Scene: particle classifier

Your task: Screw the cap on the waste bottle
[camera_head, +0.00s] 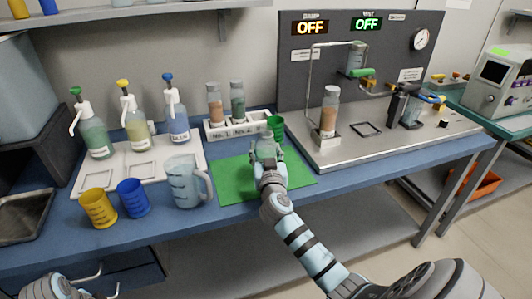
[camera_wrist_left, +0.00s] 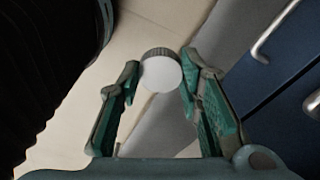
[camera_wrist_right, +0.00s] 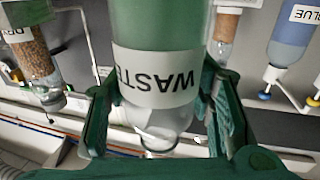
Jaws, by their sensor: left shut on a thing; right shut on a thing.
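The waste bottle (camera_wrist_right: 150,85) is clear, with a white WASTE label and green showing in or through its lower part. It fills the middle of the right wrist view, which looks upside down. My right gripper (camera_wrist_right: 160,100) is shut around it, one finger on each side. In the head view my right gripper (camera_head: 266,146) is over the green mat (camera_head: 230,185) and partly hides the bottle. My left gripper (camera_wrist_left: 160,80) is shut on the cap (camera_wrist_left: 161,73), a white disc with a dark ridged edge. In the head view only part of my left arm shows, at the lower left.
A green cup (camera_head: 276,127) stands just behind my right gripper. A jug (camera_head: 186,184), a blue cup (camera_head: 134,198) and a yellow cup (camera_head: 98,208) stand left of the mat. A vial rack (camera_head: 235,129) and the classifier panel (camera_head: 300,75) are behind.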

